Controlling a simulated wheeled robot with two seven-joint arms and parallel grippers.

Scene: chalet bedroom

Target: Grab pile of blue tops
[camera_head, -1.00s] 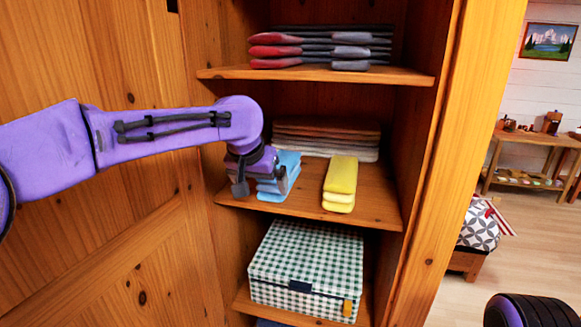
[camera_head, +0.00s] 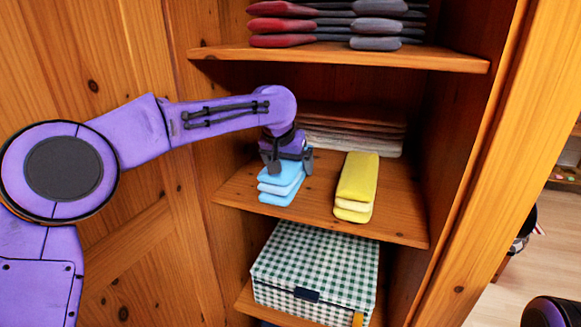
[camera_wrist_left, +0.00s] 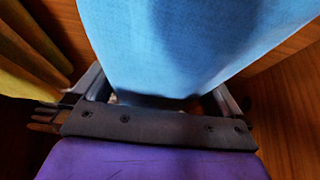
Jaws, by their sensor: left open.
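A small pile of folded blue tops (camera_head: 281,186) lies on the middle shelf of the wooden wardrobe, near its left side. My left gripper (camera_head: 288,164) is open over the upper, rear part of this pile, with a dark finger toward each side. In the left wrist view the blue tops (camera_wrist_left: 190,40) fill the middle, between and in front of the spread fingers. Whether the fingers touch the cloth is hard to tell. My right gripper is out of view.
A yellow folded pile (camera_head: 358,185) lies just right of the blue one, with a gap between. Pale and brown folded clothes (camera_head: 350,132) are behind. The upper shelf (camera_head: 340,55) holds red and grey clothes. A green checked box (camera_head: 315,265) sits below.

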